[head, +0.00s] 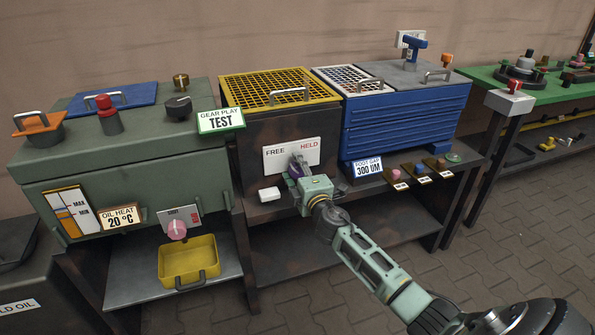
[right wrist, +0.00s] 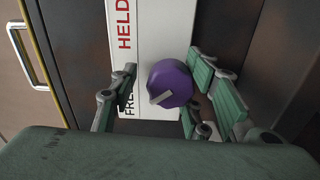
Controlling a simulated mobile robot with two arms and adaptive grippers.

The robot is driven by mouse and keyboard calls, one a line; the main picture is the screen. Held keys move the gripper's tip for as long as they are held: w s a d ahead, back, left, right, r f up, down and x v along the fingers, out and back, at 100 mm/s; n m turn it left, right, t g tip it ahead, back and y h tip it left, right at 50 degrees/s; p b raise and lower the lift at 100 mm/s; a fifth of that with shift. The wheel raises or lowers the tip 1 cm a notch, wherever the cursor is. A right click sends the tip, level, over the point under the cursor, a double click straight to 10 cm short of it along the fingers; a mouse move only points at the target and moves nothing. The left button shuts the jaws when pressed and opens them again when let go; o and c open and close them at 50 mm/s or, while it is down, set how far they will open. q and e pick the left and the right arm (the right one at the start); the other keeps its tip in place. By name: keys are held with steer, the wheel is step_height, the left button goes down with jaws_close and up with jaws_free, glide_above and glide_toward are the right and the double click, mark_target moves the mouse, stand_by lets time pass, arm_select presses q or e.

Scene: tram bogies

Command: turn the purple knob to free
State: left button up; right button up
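The purple knob (right wrist: 170,83) sits on a white plate (head: 278,156) marked FREE on the left and HELD on the right, on the dark cabinet front. In the right wrist view a pale pointer bar on the knob points left and slightly down, toward the FREE end of the lettering. My right gripper (head: 299,168) is at the plate and hides most of the knob in the head view. Its fingers (right wrist: 163,92) are open on either side of the knob, with a clear gap on the left; contact on the right is unclear. My left gripper is not in view.
A yellow tray (head: 187,262) and a pink knob (head: 177,229) are at lower left.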

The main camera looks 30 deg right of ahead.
steer(key=shift+o, duration=0.2)
steer(key=shift+s+f, duration=0.1)
steer(key=shift+f, duration=0.1)
steer(key=shift+s, duration=0.25)
steer(key=v, duration=1.1)
steer(key=shift+s, duration=0.2)
